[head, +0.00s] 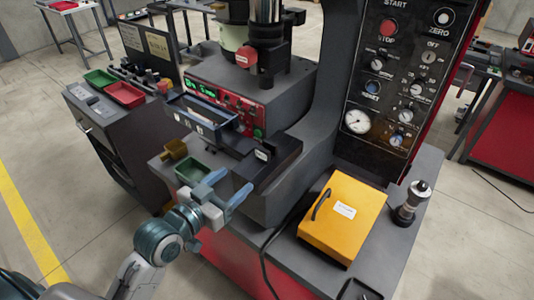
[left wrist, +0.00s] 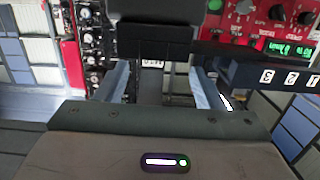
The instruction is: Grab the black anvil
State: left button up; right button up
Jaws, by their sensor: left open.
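A dark block with a small white label (head: 275,149), which appears to be the black anvil, sits at the front of the press, below the red control panel. My left gripper (head: 228,187) is open and empty, in front of and a little to the left of this block, apart from it. In the left wrist view the two blue-grey fingers (left wrist: 157,76) stand wide apart, with a dark block (left wrist: 150,38) and a small white label beyond them. I cannot tell for certain that this block is the anvil. My right gripper is not in view.
A green tray (head: 190,170) and a brass-coloured part (head: 174,149) are close to my left gripper. A drawer (head: 210,110) juts out under the display. A yellow case (head: 343,218) and a black-and-silver cylinder (head: 411,203) stand on the bench to the right.

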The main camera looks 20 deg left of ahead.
aim_at(261, 151)
pick_arm(q)
jog(key=shift+t+h, duration=0.3)
jog(key=shift+t, duration=0.2)
jog(key=w+r, duration=0.1)
jog(key=w+d+r+p, duration=0.1)
jog(key=w, duration=0.1)
jog(key=w+d, duration=0.1)
jog(key=w, duration=0.1)
jog(key=shift+w+d+r, duration=0.1)
jog(key=shift+w+r, duration=0.05)
jog(key=shift+r, duration=0.25)
jog(key=shift+w+d+r+p, duration=0.15)
jog(key=shift+w+d+p, duration=0.05)
jog(key=shift+w+p, duration=0.3)
jog(key=p+x, duration=0.2)
jog(key=x, duration=0.1)
jog(key=shift+d+r, duration=0.15)
jog(key=shift+d, duration=0.15)
jog(key=shift+w+d+f, duration=0.2)
jog(key=shift+w, duration=0.35)
jog(key=shift+s+a, duration=0.1)
jog(key=shift+c, duration=1.3)
jog(key=c, duration=1.1)
